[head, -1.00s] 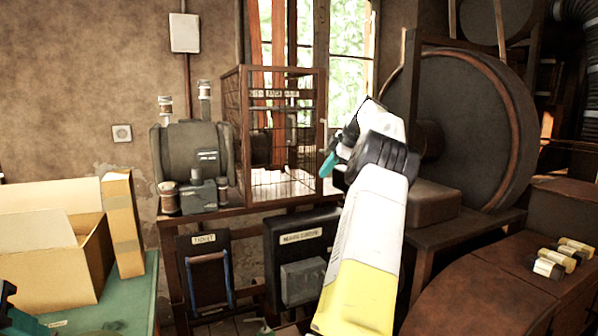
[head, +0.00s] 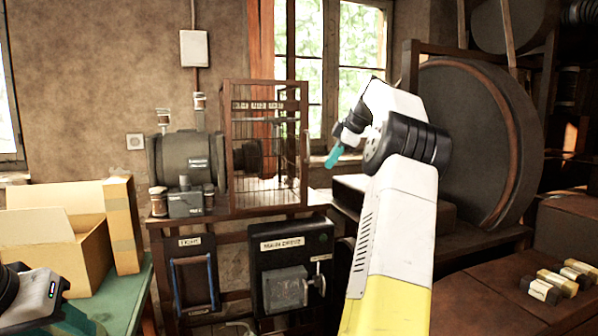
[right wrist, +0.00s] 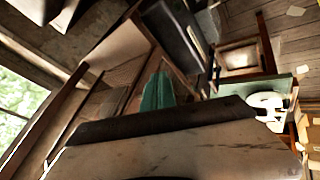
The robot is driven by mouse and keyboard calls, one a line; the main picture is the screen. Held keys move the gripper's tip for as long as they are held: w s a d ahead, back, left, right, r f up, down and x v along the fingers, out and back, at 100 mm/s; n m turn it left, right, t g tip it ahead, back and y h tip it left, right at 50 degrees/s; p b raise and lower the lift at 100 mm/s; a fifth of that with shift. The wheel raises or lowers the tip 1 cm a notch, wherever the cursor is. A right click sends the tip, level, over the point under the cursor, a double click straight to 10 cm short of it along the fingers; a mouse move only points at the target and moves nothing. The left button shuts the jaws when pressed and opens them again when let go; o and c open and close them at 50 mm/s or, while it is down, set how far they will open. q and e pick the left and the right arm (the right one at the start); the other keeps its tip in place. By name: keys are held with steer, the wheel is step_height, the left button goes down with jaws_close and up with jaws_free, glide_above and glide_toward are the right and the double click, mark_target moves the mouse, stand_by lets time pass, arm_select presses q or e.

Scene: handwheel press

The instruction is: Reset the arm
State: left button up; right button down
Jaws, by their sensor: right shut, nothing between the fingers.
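My right arm reaches up through the middle of the head view and bends to the left at its wrist. My right gripper (head: 333,155) has teal fingers that are shut and empty, pointing down and left in front of the window. Its fingers also show in the right wrist view (right wrist: 158,92), together with nothing held. Part of my left arm (head: 38,292) shows at the lower left corner over the green table, with a teal part beside it. I cannot make out its fingers clearly.
A wire cage (head: 265,150) and a grey motor (head: 188,158) stand on a wooden bench. A black main drive box (head: 292,268) with a lever hangs below. A large dark wheel (head: 480,140) is right of my arm. Cardboard boxes (head: 85,255) stand on the green table (head: 138,290).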

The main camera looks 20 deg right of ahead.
steer(key=s+a+m, duration=0.2)
steer(key=s+a, duration=0.2)
steer(key=a, duration=0.3)
steer(key=s+a+m+h, duration=0.1)
steer(key=s+a, duration=0.2)
steer(key=a, duration=0.5)
steer(key=s+a+m, duration=0.2)
steer(key=s+a, duration=0.2)
steer(key=a, duration=0.3)
steer(key=s+a+f+m, duration=0.2)
steer(key=s+a+f, duration=0.1)
steer(key=s, duration=0.4)
steer(key=s+a+f+m, duration=0.2)
steer(key=s+a+f, duration=0.2)
steer(key=s+f, duration=0.2)
steer(key=s+a+f+m, duration=0.3)
steer(key=s+f, duration=0.2)
steer(key=s, duration=0.4)
steer(key=shift+s+a+g+y, duration=0.25)
steer(key=shift+a+g+y, duration=0.05)
steer(key=shift+a+y, duration=0.1)
steer(key=c, duration=2.1)
jaws_free()
